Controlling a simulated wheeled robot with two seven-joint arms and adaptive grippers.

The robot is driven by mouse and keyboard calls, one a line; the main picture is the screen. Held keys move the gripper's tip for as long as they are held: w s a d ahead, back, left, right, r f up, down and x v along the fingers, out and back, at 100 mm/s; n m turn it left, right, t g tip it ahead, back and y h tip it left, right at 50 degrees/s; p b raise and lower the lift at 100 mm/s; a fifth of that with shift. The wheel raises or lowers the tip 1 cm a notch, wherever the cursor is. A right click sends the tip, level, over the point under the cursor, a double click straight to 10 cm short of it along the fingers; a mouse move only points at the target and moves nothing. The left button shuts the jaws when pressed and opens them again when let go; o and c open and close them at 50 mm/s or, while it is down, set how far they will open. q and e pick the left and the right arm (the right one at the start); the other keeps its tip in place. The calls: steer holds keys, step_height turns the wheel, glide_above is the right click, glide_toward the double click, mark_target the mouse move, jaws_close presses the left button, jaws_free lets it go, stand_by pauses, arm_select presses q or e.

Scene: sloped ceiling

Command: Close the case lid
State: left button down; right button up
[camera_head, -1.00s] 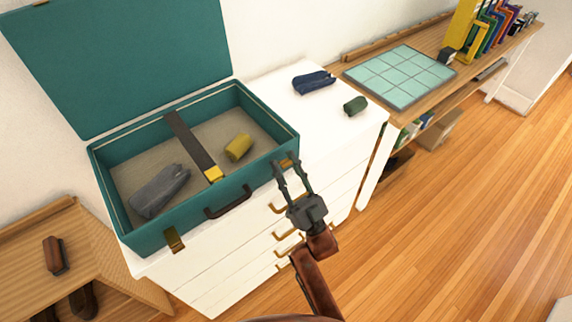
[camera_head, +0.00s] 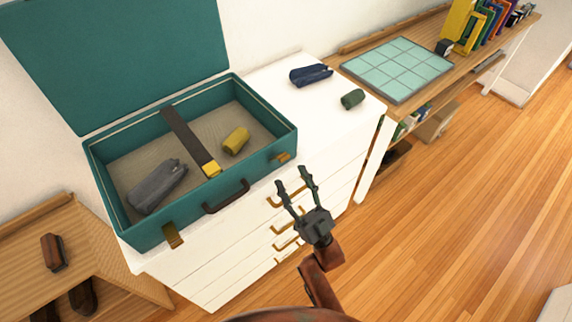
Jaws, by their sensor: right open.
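A teal case (camera_head: 262,146) stands open on a white chest of drawers. Its lid (camera_head: 115,58) is raised at the back, near the wall. Inside lie a grey rolled cloth (camera_head: 157,187), a yellow roll (camera_head: 236,141) and a dark strap (camera_head: 186,136) with a yellow end. A dark handle (camera_head: 226,197) and two brass latches are on the case's front. My right gripper (camera_head: 293,184) is open and empty, in front of the case's right front corner and apart from it. My left gripper is not in view.
On the white chest top (camera_head: 290,98), right of the case, lie a navy roll (camera_head: 311,75) and a green roll (camera_head: 352,98). A wooden shelf at the right holds a tiled mat (camera_head: 398,69) and books. A low wooden bench (camera_head: 95,245) stands at the left.

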steer(key=v, duration=0.5)
steer(key=shift+f, duration=0.1)
